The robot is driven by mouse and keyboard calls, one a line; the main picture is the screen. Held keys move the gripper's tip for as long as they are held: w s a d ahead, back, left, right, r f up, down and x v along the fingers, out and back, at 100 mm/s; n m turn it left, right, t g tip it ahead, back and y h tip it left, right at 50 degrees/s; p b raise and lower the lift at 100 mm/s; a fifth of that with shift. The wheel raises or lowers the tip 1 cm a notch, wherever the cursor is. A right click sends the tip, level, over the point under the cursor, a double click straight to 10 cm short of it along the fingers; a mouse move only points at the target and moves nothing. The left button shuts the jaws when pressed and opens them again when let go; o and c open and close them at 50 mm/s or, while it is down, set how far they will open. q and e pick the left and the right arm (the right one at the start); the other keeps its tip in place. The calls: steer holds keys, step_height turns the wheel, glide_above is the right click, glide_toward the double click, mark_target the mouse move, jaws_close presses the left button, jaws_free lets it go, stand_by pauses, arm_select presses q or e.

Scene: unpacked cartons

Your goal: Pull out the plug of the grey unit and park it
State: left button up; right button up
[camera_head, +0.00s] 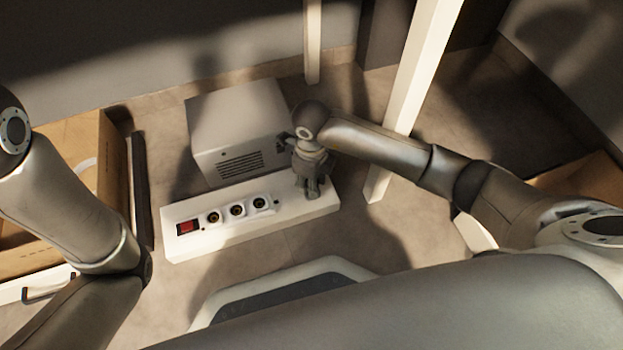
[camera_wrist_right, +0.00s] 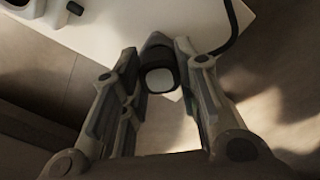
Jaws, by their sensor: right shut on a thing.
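The grey unit (camera_head: 238,125), a box with a vented front, stands behind a white power strip (camera_head: 190,245). My right gripper (camera_head: 311,194) points down over the strip's right end. In the wrist view, my right gripper (camera_wrist_right: 163,85) is shut on a dark plug (camera_wrist_right: 158,52) with a pale end face. A black cable (camera_wrist_right: 233,25) curves up beside it over the white surface.
The strip has a red switch (camera_head: 187,227) and several round sockets (camera_head: 237,210). An open carton (camera_head: 115,190) is at the left. A pale post (camera_head: 420,75) rises behind my right arm. A dark-topped, pale-rimmed thing (camera_head: 335,268) lies in front. Some floor right of the strip is clear.

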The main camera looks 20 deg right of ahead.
steer(key=shift+f, duration=0.25)
stand_by(0.3)
steer(key=o, duration=1.2)
steer(key=shift+r, duration=0.15)
